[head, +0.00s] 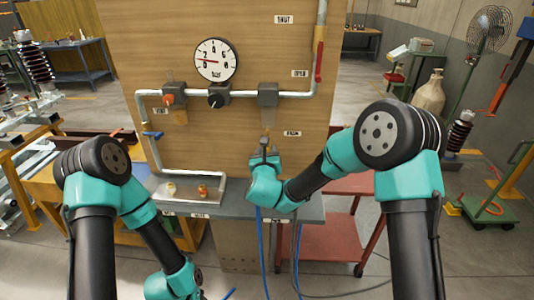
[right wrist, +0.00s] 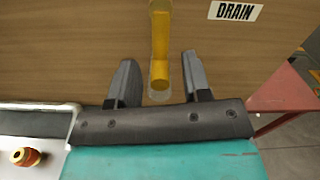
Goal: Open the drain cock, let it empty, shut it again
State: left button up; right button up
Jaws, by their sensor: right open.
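The DRAIN label (head: 292,133) is on the wooden board, right of my right gripper; it also shows in the right wrist view (right wrist: 235,11). A grey block (head: 268,94) on the pipe stands above that gripper. My right gripper (head: 265,150) is open and points up the board. In the right wrist view its two fingers (right wrist: 160,78) stand on either side of a clear, narrow part (right wrist: 160,95) with a yellow column (right wrist: 160,45) above. Neither finger visibly touches it. The cock's handle cannot be made out. My left arm reaches low; its fingers are out of frame.
A pressure gauge (head: 216,59) and black knob (head: 217,98) are on the board. A red lever (head: 319,62) hangs on the right pipe, a blue lever (head: 152,134) is at left. A tray (head: 213,196) holds small fittings. A red cart (head: 335,228) stands at right.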

jog(key=shift+c, duration=0.2)
grip_shut()
jog(key=shift+a, duration=0.1)
jog(key=a+r+m, duration=0.4)
jog(key=r+m, duration=0.1)
jog(key=m, duration=1.3)
jog(key=shift+w+a+r, duration=0.2)
jog(key=shift+a, duration=0.2)
dwell(0.5)
